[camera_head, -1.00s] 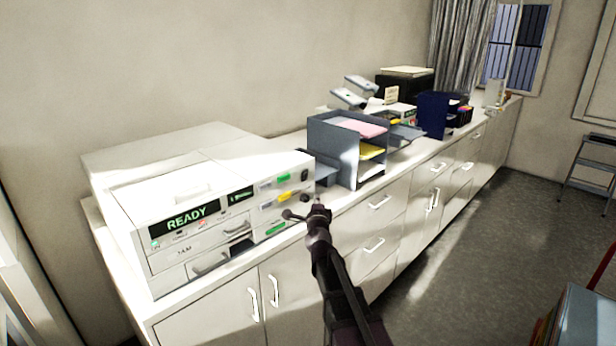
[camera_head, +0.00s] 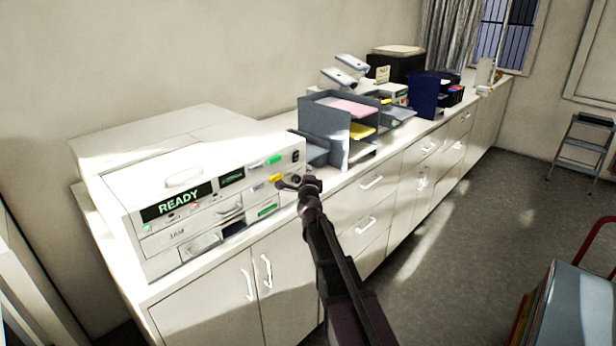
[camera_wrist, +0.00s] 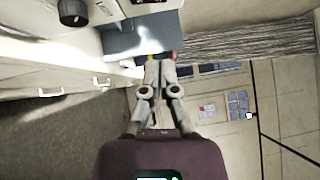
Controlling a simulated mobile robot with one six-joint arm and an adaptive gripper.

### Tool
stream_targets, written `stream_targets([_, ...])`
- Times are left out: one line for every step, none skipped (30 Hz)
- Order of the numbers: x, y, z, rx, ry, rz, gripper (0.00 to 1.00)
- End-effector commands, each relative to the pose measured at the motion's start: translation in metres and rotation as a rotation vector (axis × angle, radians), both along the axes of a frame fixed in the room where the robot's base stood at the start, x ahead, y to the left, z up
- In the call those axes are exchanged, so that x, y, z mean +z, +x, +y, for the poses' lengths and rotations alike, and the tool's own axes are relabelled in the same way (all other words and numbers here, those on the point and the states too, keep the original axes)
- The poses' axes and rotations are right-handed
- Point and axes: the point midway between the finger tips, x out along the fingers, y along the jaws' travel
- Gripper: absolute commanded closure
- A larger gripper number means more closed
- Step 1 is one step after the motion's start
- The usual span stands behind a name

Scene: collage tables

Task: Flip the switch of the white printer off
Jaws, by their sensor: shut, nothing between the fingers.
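The white printer (camera_head: 185,160) sits on the left end of the counter, with a lit READY display (camera_head: 178,202) on its front. A small black switch (camera_head: 296,156) is at the upper right of the front panel, too small here to tell its position. A dark round knob (camera_wrist: 73,12) shows at the upper left of the wrist view. My gripper (camera_head: 285,185) is in front of the panel's right side, just below the switch. In the wrist view, the fingers (camera_wrist: 161,62) are together and empty. I cannot tell whether they touch the panel.
A grey paper tray (camera_head: 325,127) stands on the counter right of the printer. Farther back are a dark blue file holder (camera_head: 425,95) and a black machine (camera_head: 397,66). White cabinets (camera_head: 245,285) with handles lie below.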

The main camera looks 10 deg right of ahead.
Motion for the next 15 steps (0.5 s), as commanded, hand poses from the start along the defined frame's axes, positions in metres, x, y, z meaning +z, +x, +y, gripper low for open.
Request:
stream_targets([0.002,0.012,-0.002,0.0,0.0,0.0,1.0])
stream_targets([0.002,0.017,-0.002,-0.001,0.001,0.0,1.0])
stream_targets([0.003,0.023,-0.003,-0.001,0.001,0.0,1.0])
stream_targets([0.003,0.027,-0.004,-0.001,0.001,0.0,1.0])
stream_targets([0.004,0.032,-0.005,-0.001,0.001,0.0,1.0])
stream_targets([0.004,0.038,-0.006,-0.001,0.001,0.0,1.0])
stream_targets([0.005,0.043,-0.006,-0.001,0.0,0.0,1.0])
stream_targets([0.005,0.047,-0.007,-0.001,0.0,0.0,1.0])
stream_targets([0.006,0.053,-0.008,-0.001,0.0,0.0,1.0])
stream_targets([0.006,0.057,-0.009,0.0,0.0,0.0,1.0])
stream_targets([0.007,0.06,-0.005,0.001,0.0,0.0,1.0])
stream_targets([0.008,0.063,-0.001,0.001,0.002,0.0,1.0])
stream_targets([0.008,0.066,0.001,0.001,0.002,0.0,1.0])
stream_targets([0.009,0.069,0.003,0.001,0.001,0.0,1.0])
stream_targets([0.009,0.072,0.006,0.001,0.0,0.0,1.0])
